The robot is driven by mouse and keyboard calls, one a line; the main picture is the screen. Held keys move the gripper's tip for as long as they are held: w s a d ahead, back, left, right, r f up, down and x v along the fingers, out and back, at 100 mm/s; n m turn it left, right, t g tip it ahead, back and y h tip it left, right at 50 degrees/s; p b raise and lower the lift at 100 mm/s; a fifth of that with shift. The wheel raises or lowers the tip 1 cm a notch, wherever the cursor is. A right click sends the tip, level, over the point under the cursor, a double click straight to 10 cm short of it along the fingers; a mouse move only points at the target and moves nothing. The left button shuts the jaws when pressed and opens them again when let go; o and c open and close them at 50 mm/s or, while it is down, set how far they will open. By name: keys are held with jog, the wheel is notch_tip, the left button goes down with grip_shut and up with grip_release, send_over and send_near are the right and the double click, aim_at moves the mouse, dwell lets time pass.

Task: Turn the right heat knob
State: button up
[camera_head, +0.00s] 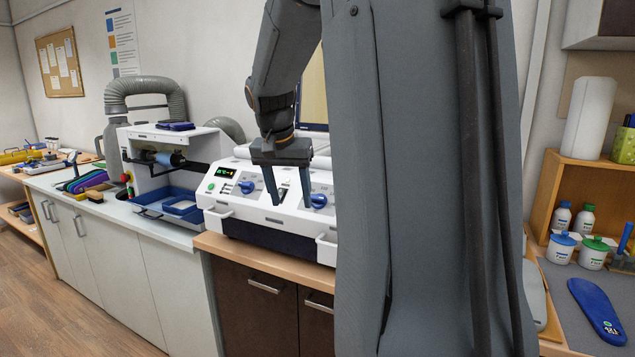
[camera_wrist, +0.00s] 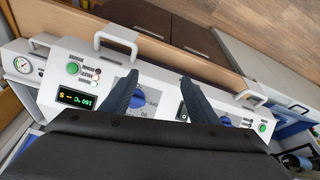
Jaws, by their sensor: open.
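The white forming machine (camera_head: 280,215) stands on a wooden-topped cabinet. The right heat knob (camera_head: 318,200) is blue and shows just right of my gripper's right finger. In the wrist view, the right heat knob (camera_wrist: 137,101) is partly behind the left finger. The left blue knob (camera_head: 246,187) sits beside the green display (camera_head: 225,171); in the wrist view this left knob (camera_wrist: 226,120) is beyond the right finger. My gripper (camera_head: 290,203) is open and empty, pointing down in front of the panel. Its fingers (camera_wrist: 160,79) are apart, and contact with the knob cannot be told.
Handles (camera_head: 219,214) stick out at the machine's front. A blue tray (camera_head: 180,206) and a roller unit stand to the left. My arm hides the machine's right part. On the right are a wooden shelf (camera_head: 560,185), jars (camera_head: 593,253) and a blue insole (camera_head: 597,310) on a grey mat.

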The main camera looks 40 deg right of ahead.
aim_at(317, 195)
jog(key=d+r+m, duration=0.3)
jog(key=d+r, duration=0.3)
jog(key=d, duration=0.1)
jog(key=shift+h, duration=0.4)
jog(key=p+x, duration=0.1)
jog(key=x, duration=0.1)
jog(key=p+x, duration=0.1)
jog(key=x, duration=0.4)
jog(key=shift+s+a+f+p, duration=0.1)
jog(key=shift+a+f+p, duration=0.15)
jog(key=shift+p, duration=0.15)
jog(key=shift+c, duration=0.2)
jog(key=c, duration=1)
